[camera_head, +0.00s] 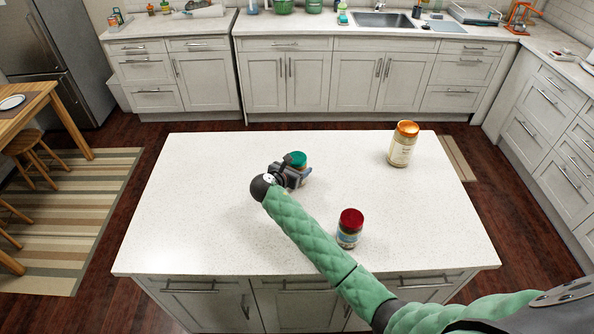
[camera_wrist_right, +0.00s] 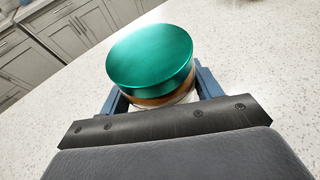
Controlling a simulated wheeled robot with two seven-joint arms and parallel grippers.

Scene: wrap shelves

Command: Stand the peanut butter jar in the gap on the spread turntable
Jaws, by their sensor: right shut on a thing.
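A jar with a green lid (camera_head: 297,159) is at the middle of the white island top; the green-lidded jar (camera_wrist_right: 153,62) also shows in the right wrist view, with a brown band under its lid. My right gripper (camera_head: 290,175) is shut on this jar, with its blue fingers (camera_wrist_right: 160,95) on both sides. The jar looks upright, and its lower part is mostly hidden by the gripper. I cannot tell whether it touches the top. No label can be read, and no turntable shows. My left gripper is not in view.
A red-lidded jar (camera_head: 349,228) stands near the island's front edge, close beside my right arm. A taller jar with an orange lid (camera_head: 403,144) stands at the back right. The island top (camera_head: 190,220) is clear on the left. Back counters (camera_head: 340,28) hold a sink and several items.

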